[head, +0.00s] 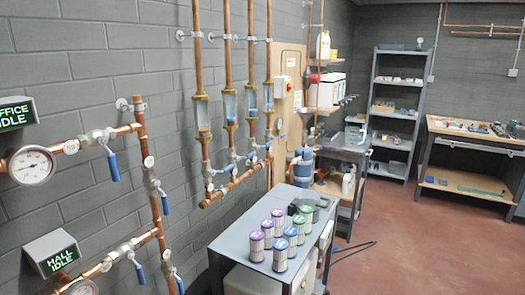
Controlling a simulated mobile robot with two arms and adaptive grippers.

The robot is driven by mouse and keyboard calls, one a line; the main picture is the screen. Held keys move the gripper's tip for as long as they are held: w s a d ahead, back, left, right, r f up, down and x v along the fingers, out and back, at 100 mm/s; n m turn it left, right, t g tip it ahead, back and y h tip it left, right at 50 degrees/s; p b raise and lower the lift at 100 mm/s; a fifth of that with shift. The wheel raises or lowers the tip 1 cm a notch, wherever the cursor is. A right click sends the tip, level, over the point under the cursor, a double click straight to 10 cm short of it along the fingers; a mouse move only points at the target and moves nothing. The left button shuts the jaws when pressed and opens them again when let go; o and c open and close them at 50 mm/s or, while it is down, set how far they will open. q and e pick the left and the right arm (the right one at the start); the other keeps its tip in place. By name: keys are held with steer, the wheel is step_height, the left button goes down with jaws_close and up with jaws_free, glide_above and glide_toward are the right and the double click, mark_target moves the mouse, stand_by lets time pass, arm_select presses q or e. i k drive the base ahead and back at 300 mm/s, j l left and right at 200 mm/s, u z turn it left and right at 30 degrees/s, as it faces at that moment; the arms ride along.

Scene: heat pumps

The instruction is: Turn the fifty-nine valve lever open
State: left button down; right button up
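Blue valve levers sit on the copper pipework along the left wall. One hangs tilted from the upper branch (112,165), one points down on the upright pipe (165,202), and two more are lower, on the lower branch (139,272) and beside it (180,285). Smaller blue levers (210,187) sit under the glass flow tubes. No number fifty-nine is legible, so I cannot tell which lever it is. Neither of my grippers is in view.
Signs read "OFFICE IDLE" (16,114) and "HALL IDLE" (60,260), near round gauges (31,165). A grey table (232,243) with several lidded canisters (280,254) stands before the pipes. Shelving (403,68) and a workbench (470,136) are behind. Red floor (425,240) is open at right.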

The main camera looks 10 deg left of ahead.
mark_target(103, 140)
steer(key=k+j+u, duration=0.1)
steer(key=u, duration=1.15)
